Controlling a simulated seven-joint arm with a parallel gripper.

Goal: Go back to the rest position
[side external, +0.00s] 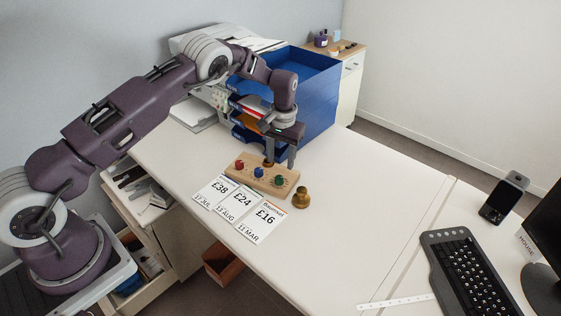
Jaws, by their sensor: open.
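My gripper (281,150) is open and points down over the back edge of a wooden block (261,177) on the white desk. The block holds small knobs or pegs: a red one (239,164), a blue one (258,172) and a green one (279,181). A darker round piece shows at the block's back edge between or just behind the fingers; I cannot tell whether the fingers touch it. A brass weight-like piece (301,198) stands on the desk to the right of the block.
Three price cards (240,207) lie in front of the block. A blue tray stack (322,95) stands close behind my gripper. A keyboard (466,270), a phone-like device (504,198) and a monitor (545,270) are at the right. The desk's middle is clear.

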